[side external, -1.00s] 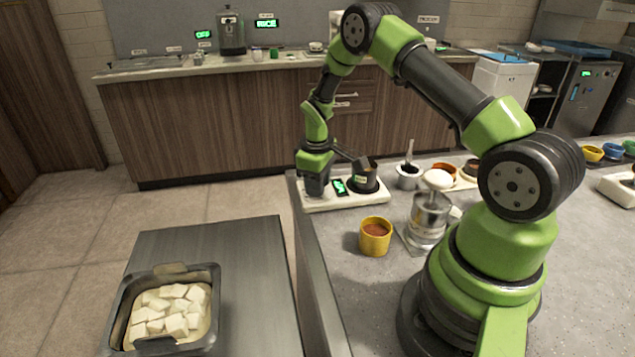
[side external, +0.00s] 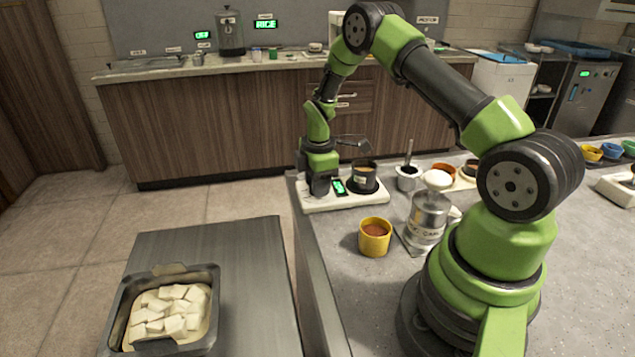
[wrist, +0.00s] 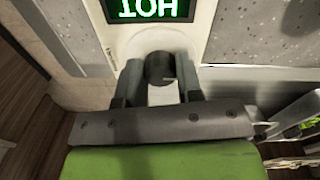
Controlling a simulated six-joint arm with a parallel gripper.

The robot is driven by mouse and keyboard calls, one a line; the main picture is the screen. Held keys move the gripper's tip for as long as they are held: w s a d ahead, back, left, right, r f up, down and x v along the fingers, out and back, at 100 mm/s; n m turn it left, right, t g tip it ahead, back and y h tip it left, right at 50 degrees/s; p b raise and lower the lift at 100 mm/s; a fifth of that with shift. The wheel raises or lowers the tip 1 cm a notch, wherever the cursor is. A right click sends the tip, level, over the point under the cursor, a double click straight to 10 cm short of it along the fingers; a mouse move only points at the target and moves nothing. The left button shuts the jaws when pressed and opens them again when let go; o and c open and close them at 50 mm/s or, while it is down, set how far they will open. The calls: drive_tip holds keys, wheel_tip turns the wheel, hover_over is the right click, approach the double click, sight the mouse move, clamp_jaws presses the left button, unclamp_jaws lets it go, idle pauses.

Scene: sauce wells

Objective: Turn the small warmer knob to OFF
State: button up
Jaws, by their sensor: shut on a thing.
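The dark round warmer knob (wrist: 160,68) is between my fingers in the wrist view. My gripper (side external: 320,190) points down over the left end of the warmer; in the wrist view (wrist: 160,88) its fingers are shut on the knob. In the side view my gripper hides the knob.
A grey pot (side external: 408,178) with a utensil stands behind. A pan of white cubes (side external: 166,310) sits on the lower left surface.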

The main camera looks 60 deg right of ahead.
drive_tip(key=shift+n, duration=0.3)
idle(0.4)
drive_tip(key=o, duration=0.9)
drive_tip(key=shift+o, duration=0.2)
drive_tip(key=shift+r, duration=0.1)
wheel_tip(320, 180, up, 10)
drive_tip(key=shift+s, duration=0.2)
drive_tip(key=shift+a, duration=0.15)
